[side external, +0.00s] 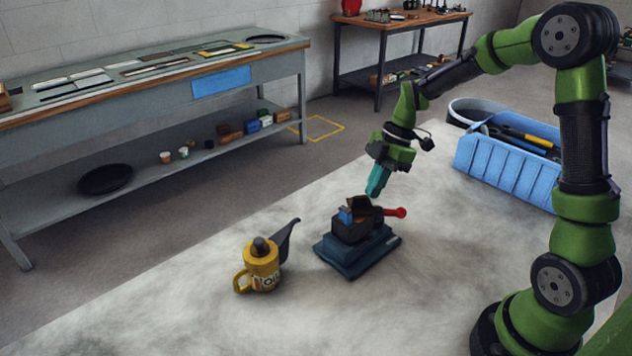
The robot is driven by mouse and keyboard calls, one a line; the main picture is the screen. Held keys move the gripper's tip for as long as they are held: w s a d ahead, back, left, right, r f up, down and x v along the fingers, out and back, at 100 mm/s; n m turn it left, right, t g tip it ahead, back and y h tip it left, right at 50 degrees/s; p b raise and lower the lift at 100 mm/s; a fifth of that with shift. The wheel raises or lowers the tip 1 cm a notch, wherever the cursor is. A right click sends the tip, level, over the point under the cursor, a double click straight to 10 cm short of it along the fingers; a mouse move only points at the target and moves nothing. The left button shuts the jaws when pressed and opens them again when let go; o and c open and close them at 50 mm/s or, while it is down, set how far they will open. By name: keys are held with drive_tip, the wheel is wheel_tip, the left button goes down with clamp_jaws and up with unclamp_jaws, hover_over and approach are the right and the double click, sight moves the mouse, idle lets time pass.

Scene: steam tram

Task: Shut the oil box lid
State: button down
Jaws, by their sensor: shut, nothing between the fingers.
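The oil box (352,230) is a small dark box on a dark blue stepped base (357,252), in the middle of the pale work surface. Its top looks open, with a brownish inside and a blue part (346,215) at its left; I cannot tell clearly which part is the lid. A red-knobbed lever (396,212) sticks out to the right. My gripper (374,195) has teal fingers, is shut and empty, and points down just above the box's back right. I cannot tell whether the fingertips touch the box.
A yellow oil can (262,268) with a dark spout stands left of the box, its spout pointing towards it. A blue tool crate (508,172) stands at the back right. The work surface (180,320) is clear at the front left. Benches stand farther back.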

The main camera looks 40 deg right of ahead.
drive_tip(key=shift+w+a+n+g, duration=0.3)
drive_tip(key=shift+a+n+g, duration=0.05)
drive_tip(key=shift+n, duration=0.45)
drive_tip(key=shift+w+a+n+g, duration=0.25)
drive_tip(key=shift+a+n+g, duration=0.1)
drive_tip(key=shift+n, duration=0.45)
drive_tip(key=shift+w+a, duration=0.15)
drive_tip(key=shift+a, duration=0.15)
idle(0.6)
drive_tip(key=d+r, duration=0.9)
drive_tip(key=x, duration=0.3)
drive_tip(key=a+x, duration=0.1)
drive_tip(key=x, duration=0.3)
drive_tip(key=a+r+x, duration=0.1)
drive_tip(key=x, duration=0.3)
drive_tip(key=shift+a, duration=0.2)
drive_tip(key=shift+a+r, duration=0.1)
drive_tip(key=shift+a, duration=0.7)
